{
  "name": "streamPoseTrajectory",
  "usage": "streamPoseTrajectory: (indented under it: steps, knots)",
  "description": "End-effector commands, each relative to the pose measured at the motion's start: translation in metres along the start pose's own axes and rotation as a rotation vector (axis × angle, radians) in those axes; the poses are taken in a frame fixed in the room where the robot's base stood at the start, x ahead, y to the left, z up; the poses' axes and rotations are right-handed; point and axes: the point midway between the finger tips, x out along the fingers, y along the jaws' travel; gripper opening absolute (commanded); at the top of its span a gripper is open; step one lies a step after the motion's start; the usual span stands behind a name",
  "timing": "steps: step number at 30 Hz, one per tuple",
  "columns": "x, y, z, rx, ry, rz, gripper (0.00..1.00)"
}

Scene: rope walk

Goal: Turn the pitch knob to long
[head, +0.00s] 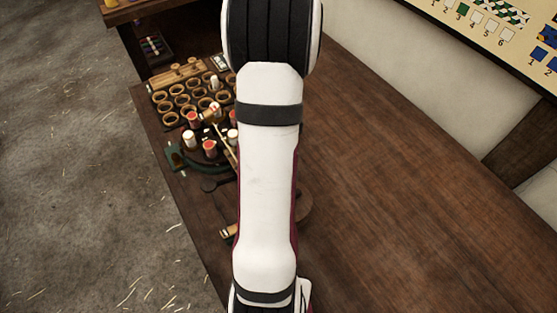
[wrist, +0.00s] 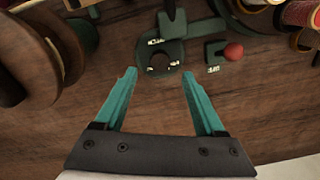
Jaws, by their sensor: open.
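My gripper (wrist: 159,75) shows in the wrist view with its two teal fingers spread apart and nothing between them. Just beyond the fingertips is a dark green plate (wrist: 146,52) with a dark round part (wrist: 160,62), which looks like the pitch knob. Small white labels sit around it, too small to read, so its setting cannot be told. Part of it lies close to the gap between the fingertips; whether they touch it is unclear. In the head view my own arm hides the gripper and the knob.
A red ball (wrist: 233,51) on a small green bracket stands right of the plate. A wooden reel (wrist: 22,65) is close on the left, and spools (wrist: 300,14) are at upper right. The head view shows a bobbin rack (head: 180,97) and bare workbench (head: 400,190) on the right.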

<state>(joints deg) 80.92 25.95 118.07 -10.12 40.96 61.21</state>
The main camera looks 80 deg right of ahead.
Motion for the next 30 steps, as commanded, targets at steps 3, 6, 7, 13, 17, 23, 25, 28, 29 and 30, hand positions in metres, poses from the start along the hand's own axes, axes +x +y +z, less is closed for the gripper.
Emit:
streamPoseTrajectory:
  steps: [3,6,7,13,17,23,25,28,29,30]
  knots:
    - [0.028,0.001,0.000,-0.001,-0.001,0.004,0.72]
    - [0.043,0.001,0.000,0.000,-0.001,0.003,0.72]
    - [0.046,0.000,0.000,-0.001,-0.001,0.001,0.72]
    - [0.055,0.000,0.000,-0.001,0.000,-0.001,0.72]
    - [0.055,0.000,0.000,-0.001,0.000,-0.001,0.72]
    - [0.054,0.000,0.000,-0.001,0.000,-0.001,0.43]
    - [0.054,0.000,0.000,-0.001,0.000,-0.001,0.30]
    - [0.054,0.000,0.000,-0.001,0.000,-0.001,0.12]
    - [0.054,0.000,0.000,-0.001,0.000,-0.001,0.07]
    - [0.054,0.000,0.000,-0.001,0.000,-0.001,0.00]
